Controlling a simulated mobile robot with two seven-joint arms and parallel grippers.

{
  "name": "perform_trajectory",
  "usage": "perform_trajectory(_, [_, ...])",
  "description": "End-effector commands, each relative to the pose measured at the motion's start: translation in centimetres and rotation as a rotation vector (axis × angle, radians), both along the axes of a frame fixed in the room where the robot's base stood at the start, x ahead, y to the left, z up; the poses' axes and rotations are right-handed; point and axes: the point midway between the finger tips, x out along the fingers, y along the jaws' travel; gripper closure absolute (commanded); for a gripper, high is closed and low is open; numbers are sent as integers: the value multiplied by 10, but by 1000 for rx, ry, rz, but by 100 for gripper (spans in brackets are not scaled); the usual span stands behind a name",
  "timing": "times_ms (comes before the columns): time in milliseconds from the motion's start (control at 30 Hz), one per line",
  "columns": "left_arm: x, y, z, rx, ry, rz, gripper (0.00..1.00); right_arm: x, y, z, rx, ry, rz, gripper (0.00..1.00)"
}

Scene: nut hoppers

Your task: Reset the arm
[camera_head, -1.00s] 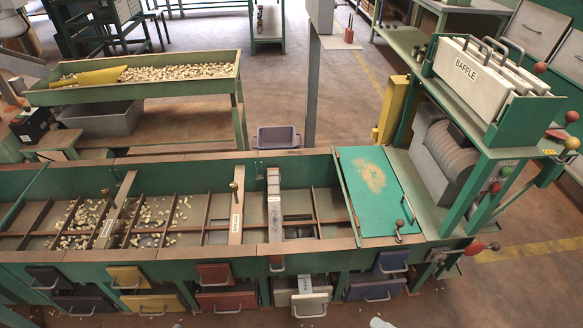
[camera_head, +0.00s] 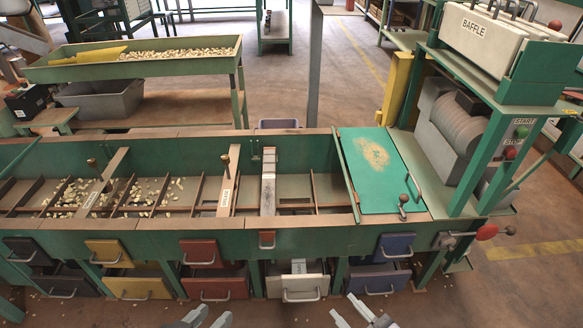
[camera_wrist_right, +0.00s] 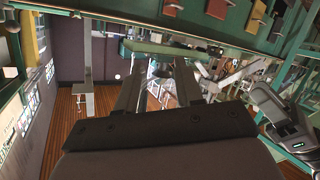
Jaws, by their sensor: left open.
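My left gripper (camera_head: 210,317) shows at the bottom edge of the head view, in front of the hopper bench. Its two fingertips are apart and nothing is between them. My right gripper (camera_head: 350,308) is further right at the same edge, also with its fingers apart. In the right wrist view its two fingers (camera_wrist_right: 158,88) stand apart with nothing held between them. Most of both arms lies outside the head view.
The green hopper bench (camera_head: 310,238) spans the front, with nuts in its left compartments and coloured drawers below. A green nut tray (camera_head: 150,70) stands behind. At right is the baffle machine (camera_head: 480,30), with a red knob (camera_head: 487,232). Floor shows at lower right.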

Motion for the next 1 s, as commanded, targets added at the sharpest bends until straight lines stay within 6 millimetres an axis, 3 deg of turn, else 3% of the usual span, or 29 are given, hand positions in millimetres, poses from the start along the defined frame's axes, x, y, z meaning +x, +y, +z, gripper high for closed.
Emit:
perform_trajectory(33, [2, -5, -17, -12, -11, -9, 57, -1, 1, -11, 71, 53, -40, 64])
perform_trajectory(367, [7, -27, -38, -77, -53, -61, 57, -18, -6, -8, 423, 368, -233, 64])
perform_trajectory(433, [6, -24, -13, -68, -46, -54, 57, -20, -9, 16, 422, 383, -247, 64])
perform_trajectory(1000, [-6, 14, 57, 41, 23, 27, 57, -32, -47, 86, 316, 414, -354, 64])
